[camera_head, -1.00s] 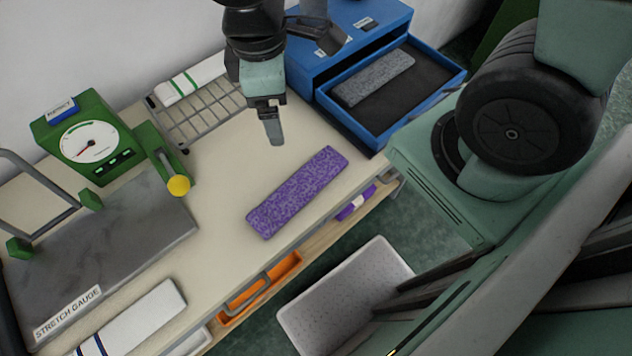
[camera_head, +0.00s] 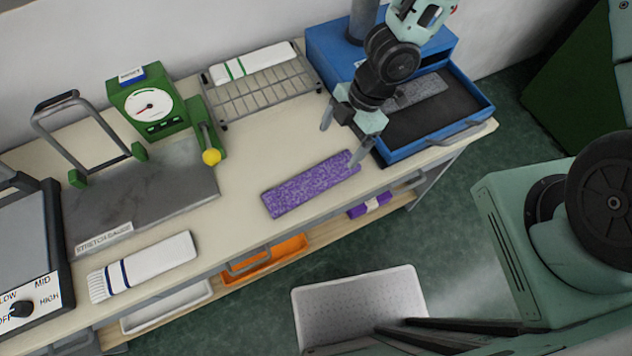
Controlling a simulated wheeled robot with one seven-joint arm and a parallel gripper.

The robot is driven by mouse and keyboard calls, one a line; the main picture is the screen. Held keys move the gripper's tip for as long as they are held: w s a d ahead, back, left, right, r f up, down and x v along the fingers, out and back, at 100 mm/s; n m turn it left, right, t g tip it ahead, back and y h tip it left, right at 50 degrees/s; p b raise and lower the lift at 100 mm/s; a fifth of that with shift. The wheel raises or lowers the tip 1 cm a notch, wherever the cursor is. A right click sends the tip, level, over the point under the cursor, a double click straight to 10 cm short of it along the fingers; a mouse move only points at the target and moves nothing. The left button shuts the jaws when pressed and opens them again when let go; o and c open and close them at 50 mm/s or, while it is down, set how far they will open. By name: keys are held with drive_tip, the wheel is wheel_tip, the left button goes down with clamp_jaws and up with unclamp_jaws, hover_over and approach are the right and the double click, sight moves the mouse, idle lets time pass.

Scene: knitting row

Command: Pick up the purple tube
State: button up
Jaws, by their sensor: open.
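A purple speckled tube (camera_head: 308,186), long and flat, lies on the cream table near its front edge, tilted up toward the right. My gripper (camera_head: 341,146) is open, its two fingers spread, above the right end of the tube. The near finger overlaps the tube's right tip in the picture; I cannot tell whether it touches. Nothing is visible between the fingers.
A blue drawer unit (camera_head: 483,110) holding a grey tube (camera_head: 420,91) stands right of the gripper. A wire rack (camera_head: 262,96) with a white tube, a green gauge (camera_head: 150,103) and a white striped tube (camera_head: 155,262) are leftward. A bin (camera_head: 415,300) stands on the floor.

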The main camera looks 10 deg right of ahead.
drive_tip(key=b, duration=0.5)
approach(313, 180)
drive_tip(key=f, duration=0.1)
drive_tip(key=s+f, duration=0.1)
drive_tip(key=shift+a+f, duration=0.2)
drive_tip(key=shift+f, duration=0.2)
drive_tip(key=shift+w+a+p+x, duration=0.2)
drive_tip(key=shift+p+x, duration=0.3)
drive_tip(key=shift+x, duration=0.6)
drive_tip(key=shift+w+a+p+x, duration=0.15)
drive_tip(key=shift+p+x, duration=0.3)
drive_tip(key=shift+x, duration=0.65)
drive_tip(key=shift+s+a+f, duration=0.15)
drive_tip(key=shift+a+f, duration=0.1)
drive_tip(key=shift+f, duration=0.3)
drive_tip(key=c, duration=1.1)
